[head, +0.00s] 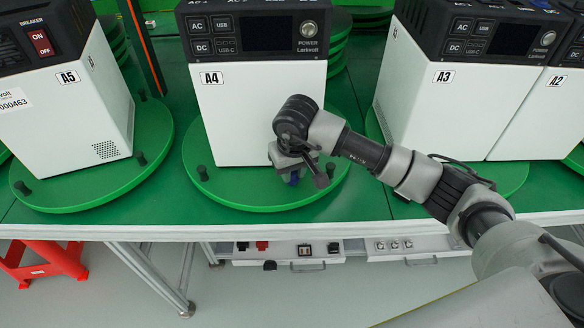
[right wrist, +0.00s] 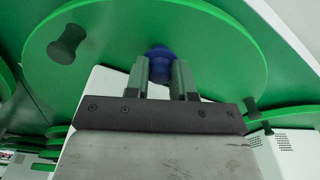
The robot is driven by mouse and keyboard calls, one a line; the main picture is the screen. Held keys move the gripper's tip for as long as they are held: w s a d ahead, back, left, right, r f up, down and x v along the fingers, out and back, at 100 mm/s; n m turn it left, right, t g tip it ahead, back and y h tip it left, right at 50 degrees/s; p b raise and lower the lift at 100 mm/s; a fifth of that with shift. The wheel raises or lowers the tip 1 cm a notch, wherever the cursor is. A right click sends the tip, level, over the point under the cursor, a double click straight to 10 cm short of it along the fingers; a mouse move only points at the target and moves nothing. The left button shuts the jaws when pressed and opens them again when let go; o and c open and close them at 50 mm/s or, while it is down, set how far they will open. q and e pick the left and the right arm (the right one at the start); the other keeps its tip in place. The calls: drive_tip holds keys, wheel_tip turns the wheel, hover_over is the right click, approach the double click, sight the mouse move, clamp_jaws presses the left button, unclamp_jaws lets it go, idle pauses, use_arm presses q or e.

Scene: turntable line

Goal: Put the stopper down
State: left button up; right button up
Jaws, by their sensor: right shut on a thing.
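My right gripper (head: 293,170) is over the front right part of the green turntable (head: 240,195) that carries the unit A4 (head: 250,110). In the right wrist view its two fingers (right wrist: 161,78) are shut on a blue stopper (right wrist: 160,53). A bit of the blue stopper (head: 293,179) shows below the gripper in the head view. I cannot tell whether its base touches the turntable. A black stopper (head: 202,173) stands on the turntable's front left; it also shows in the right wrist view (right wrist: 67,43). My left gripper is not in view.
Unit A5 (head: 75,110) stands on its turntable (head: 70,195) at left, units A3 (head: 440,100) and A2 (head: 545,110) at right. A red stool (head: 40,262) is on the floor at left.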

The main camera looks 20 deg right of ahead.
sight(294, 183)
drive_tip(key=shift+f, duration=0.2)
drive_tip(key=o, duration=0.9)
drive_tip(key=shift+r, duration=0.1)
drive_tip(key=shift+r, duration=0.2)
wheel_tip(294, 183, up, 12)
drive_tip(key=s+b, duration=0.1)
drive_tip(key=shift+s+f, duration=0.15)
drive_tip(key=shift+s, duration=0.1)
